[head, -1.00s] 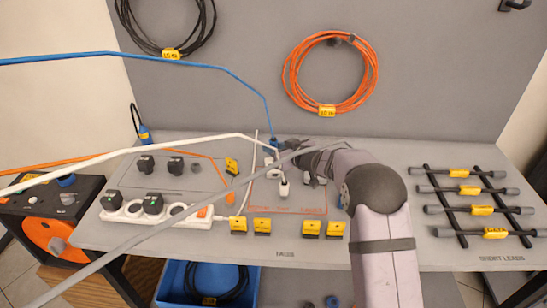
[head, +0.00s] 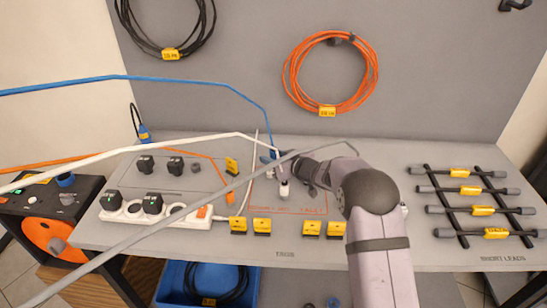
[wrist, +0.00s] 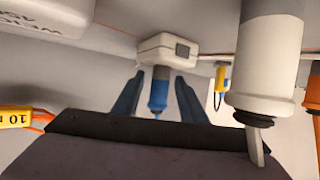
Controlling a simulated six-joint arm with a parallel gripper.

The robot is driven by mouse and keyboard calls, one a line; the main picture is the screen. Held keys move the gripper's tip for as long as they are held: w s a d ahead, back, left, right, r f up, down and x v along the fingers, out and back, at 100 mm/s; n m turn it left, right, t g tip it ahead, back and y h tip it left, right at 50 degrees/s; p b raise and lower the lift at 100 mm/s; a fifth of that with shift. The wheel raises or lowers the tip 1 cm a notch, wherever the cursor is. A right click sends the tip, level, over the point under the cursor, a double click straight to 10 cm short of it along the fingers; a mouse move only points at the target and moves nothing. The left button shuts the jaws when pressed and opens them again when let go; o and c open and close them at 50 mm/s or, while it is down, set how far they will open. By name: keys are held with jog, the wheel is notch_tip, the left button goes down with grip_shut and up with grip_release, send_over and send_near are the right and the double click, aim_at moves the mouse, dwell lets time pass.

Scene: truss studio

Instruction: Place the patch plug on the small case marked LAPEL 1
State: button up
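In the wrist view a blue plug (wrist: 159,91) stands against a small white case (wrist: 167,48) with a dark square on its side. No LAPEL 1 mark can be read, and I cannot tell whether this plug is seated in the case. My gripper (wrist: 158,78) has its two dark blue fingers apart, one on each side of the blue plug, with visible gaps. In the head view my gripper reaches in from the right, over the middle of the bench, and its fingertips are too small to make out. A white plug (wrist: 265,60) stands close on the right of the wrist view.
A white power strip (head: 130,212) lies at the bench's left. Several yellow-tagged blocks (head: 262,227) line the front edge. Short leads (head: 470,190) lie on a rack at right. White, blue, orange and grey cables cross above the bench from the left. An orange part shows at the wrist view's right edge.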

jog(key=shift+r, duration=0.15)
jog(key=b+v, duration=0.1)
jog(key=v, duration=1.1)
jog(key=shift+b, duration=0.4)
jog(key=shift+d, duration=0.15)
jog(key=s+d+r+m+g+h+p, duration=0.25)
jog(key=s+d+m+h+p, duration=0.45)
jog(key=s+d, duration=0.65)
jog(key=s+f+g, duration=0.3)
jog(key=s+g, duration=0.1)
jog(key=s, duration=0.8)
jog(key=s+f+g+h, duration=0.1)
jog(key=s+f+g, duration=0.2)
jog(key=s, duration=0.8)
jog(key=shift+s+g+b, duration=0.35)
jog(key=shift+g, duration=0.3)
